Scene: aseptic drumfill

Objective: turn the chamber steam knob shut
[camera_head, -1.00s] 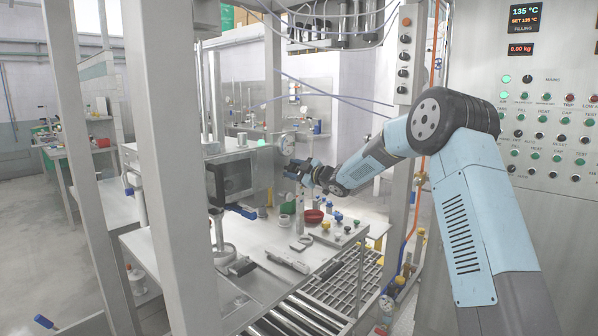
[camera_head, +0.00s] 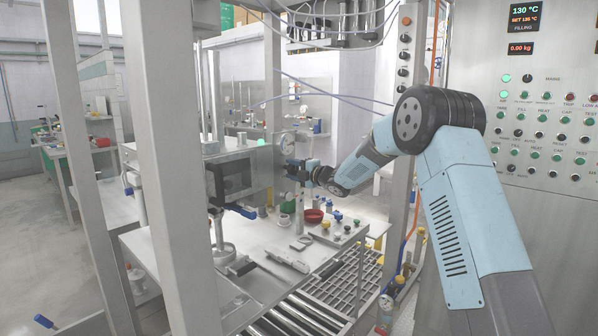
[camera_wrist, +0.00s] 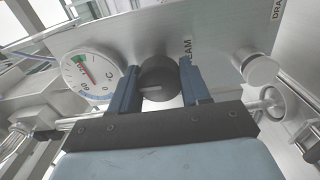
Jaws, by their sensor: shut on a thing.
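The chamber steam knob (camera_wrist: 157,78) is black and round with a pale pointer line, which lies roughly level in the wrist view. It sits on a bare metal panel beside a label (camera_wrist: 187,50) of which "EAM" shows. My gripper (camera_wrist: 159,75) has one blue finger on each side of the knob and is shut on it. In the head view my gripper (camera_head: 299,169) is at the chamber's right side, below a round gauge, and hides the knob there.
A dial gauge (camera_wrist: 92,77) is close left of the knob; a metal knob (camera_wrist: 261,70) stands to the right. The control panel display (camera_head: 524,15) reads 130 °C, set 135 °C.

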